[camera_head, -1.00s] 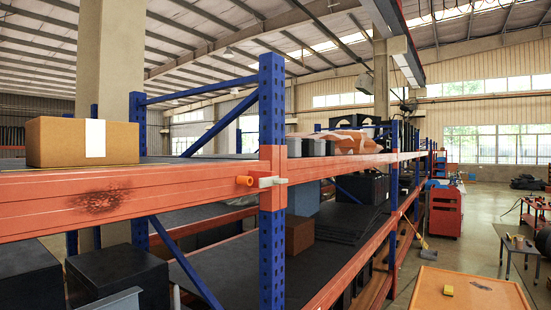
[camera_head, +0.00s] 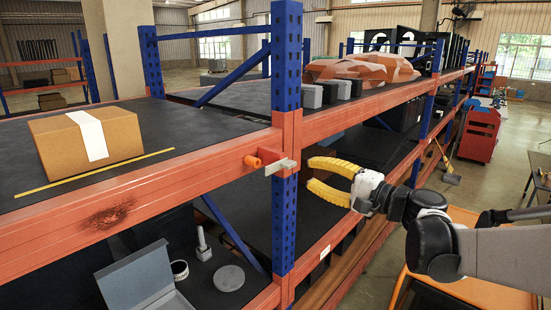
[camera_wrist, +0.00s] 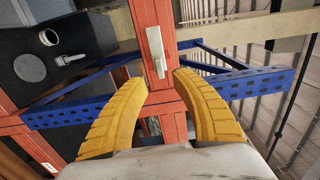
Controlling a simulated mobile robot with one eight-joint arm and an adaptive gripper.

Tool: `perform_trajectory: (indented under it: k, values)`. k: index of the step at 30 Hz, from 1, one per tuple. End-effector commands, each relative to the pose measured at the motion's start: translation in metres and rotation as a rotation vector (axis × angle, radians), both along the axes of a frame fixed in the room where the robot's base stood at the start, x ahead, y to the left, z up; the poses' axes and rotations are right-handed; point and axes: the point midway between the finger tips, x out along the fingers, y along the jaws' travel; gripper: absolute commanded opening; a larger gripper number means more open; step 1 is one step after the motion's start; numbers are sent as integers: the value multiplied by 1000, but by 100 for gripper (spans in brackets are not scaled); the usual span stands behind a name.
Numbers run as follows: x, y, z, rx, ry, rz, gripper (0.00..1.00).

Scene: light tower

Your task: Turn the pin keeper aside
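The pin keeper (camera_head: 281,167) is a small pale grey plate on the orange beam end, against the blue upright. An orange pin (camera_head: 252,161) sticks out just left of it. In the wrist view the keeper (camera_wrist: 155,50) is a pale bar with a narrower tab, lying lengthwise ahead of the fingertips. My gripper (camera_head: 310,174) has yellow ribbed fingers, spread apart and empty. It is just right of the keeper in the head view, with a visible gap. In the wrist view the gripper (camera_wrist: 160,79) has its fingertips either side of the keeper's lower end, apparently not touching.
The blue upright (camera_head: 286,60) and orange beam (camera_head: 180,190) stand close by. A cardboard box (camera_head: 85,140) sits on the upper shelf behind a yellow line. A grey open box (camera_head: 140,280) and a round disc (camera_head: 229,278) lie on the lower shelf. The aisle is right.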

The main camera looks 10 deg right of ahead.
Motion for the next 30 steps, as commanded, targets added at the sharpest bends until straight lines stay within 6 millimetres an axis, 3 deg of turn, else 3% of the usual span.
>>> perform_trajectory:
  k: [6,12,23,24,27,30]
  values:
    - [37,28,2,-1,1,4,32]
    - [58,43,1,-1,0,1,32]
    - [64,46,0,-2,1,0,32]
    - [64,46,0,-2,1,0,28]
    - [64,46,0,-2,1,0,0]
    - [64,46,0,-2,1,0,0]
